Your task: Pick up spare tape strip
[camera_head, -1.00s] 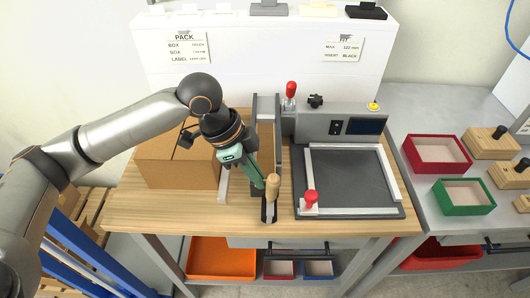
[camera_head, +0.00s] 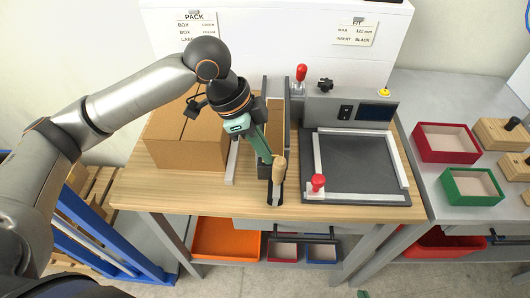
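I cannot make out a spare tape strip in this view. My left gripper (camera_head: 264,156) reaches down over the middle of the wooden bench. Its green fingers end right beside a wooden handle (camera_head: 279,171) that stands upright in a dark slotted fixture. From this angle I cannot tell whether the fingers touch the handle or whether they are open.
A cardboard box (camera_head: 185,143) stands left of my gripper. A grey press frame with a red knob (camera_head: 317,182) lies to the right. A red tray (camera_head: 446,143) and a green tray (camera_head: 472,187) sit on the right table. An orange bin (camera_head: 222,240) is below.

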